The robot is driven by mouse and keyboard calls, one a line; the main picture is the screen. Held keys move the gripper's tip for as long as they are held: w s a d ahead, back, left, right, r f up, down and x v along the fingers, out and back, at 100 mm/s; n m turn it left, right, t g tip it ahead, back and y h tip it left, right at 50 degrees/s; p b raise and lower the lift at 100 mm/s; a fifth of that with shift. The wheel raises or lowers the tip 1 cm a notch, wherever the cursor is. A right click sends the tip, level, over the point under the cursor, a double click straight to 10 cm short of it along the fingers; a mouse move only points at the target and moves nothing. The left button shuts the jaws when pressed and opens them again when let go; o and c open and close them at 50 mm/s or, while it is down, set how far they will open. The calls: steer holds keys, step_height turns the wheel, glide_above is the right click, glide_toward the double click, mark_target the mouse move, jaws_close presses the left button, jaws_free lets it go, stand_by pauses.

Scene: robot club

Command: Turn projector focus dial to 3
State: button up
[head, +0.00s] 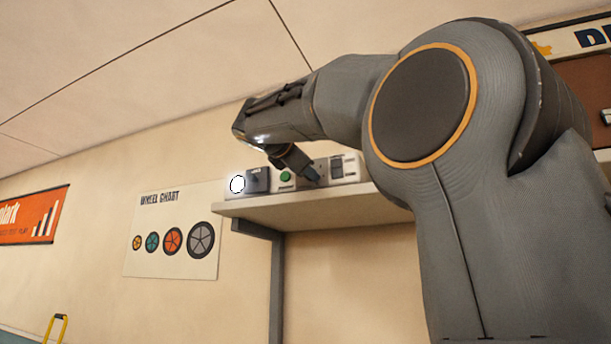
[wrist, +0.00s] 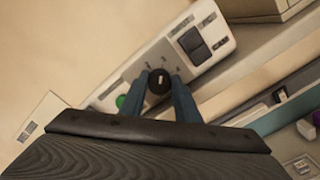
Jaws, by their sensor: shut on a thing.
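The projector is a pale box on the wall shelf, and its panel shows in the head view (head: 338,170) and the wrist view (wrist: 207,22). The focus dial (wrist: 159,81) is a small round black knob with a light pointer mark. In the head view my gripper (head: 313,175) is at the projector's front and hides the dial.
A green button (head: 285,176) and a dark rocker switch (wrist: 194,44) flank the dial. A white round lens (head: 237,184) is at the projector's left end. The shelf (head: 320,201) runs beneath. A wheel chart (head: 172,232) hangs on the wall below left.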

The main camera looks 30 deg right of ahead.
stand_by(0.4)
steer(key=o, duration=1)
steer(key=shift+s, duration=0.1)
steer(key=shift+b+v, duration=1.35)
steer(key=shift+v, duration=2.55)
